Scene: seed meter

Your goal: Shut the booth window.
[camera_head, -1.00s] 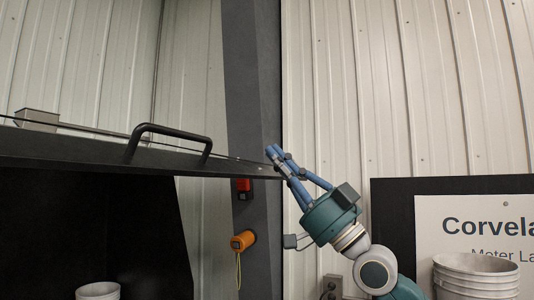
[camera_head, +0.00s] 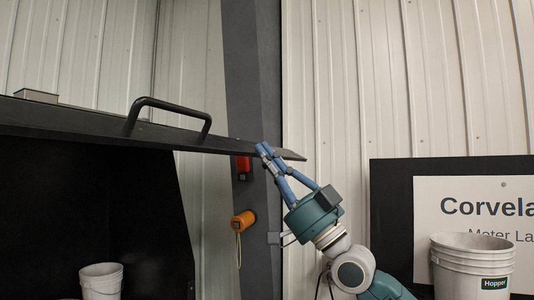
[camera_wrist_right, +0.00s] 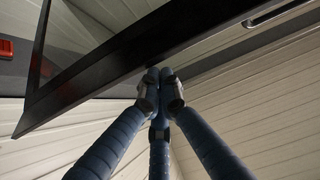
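The booth window (camera_head: 75,125) is a dark-framed panel, raised and seen nearly edge-on across the upper left of the head view. A black bar handle (camera_head: 170,104) stands on it. My right gripper (camera_head: 262,148) is at the window's right part, its blue fingertips overlapping the edge. In the right wrist view the window frame (camera_wrist_right: 115,68) crosses just beyond the fingertips (camera_wrist_right: 160,85), which are drawn together with nothing seen between them. I cannot tell whether they touch the frame. My left gripper is not in view.
The dark booth interior (camera_head: 90,215) lies below the window, with a white bucket (camera_head: 101,282) in it. A grey post (camera_head: 258,90) carries a red box (camera_head: 243,167) and an orange device (camera_head: 243,221). A Hopper bucket (camera_head: 472,265) stands right, before a sign (camera_head: 480,205).

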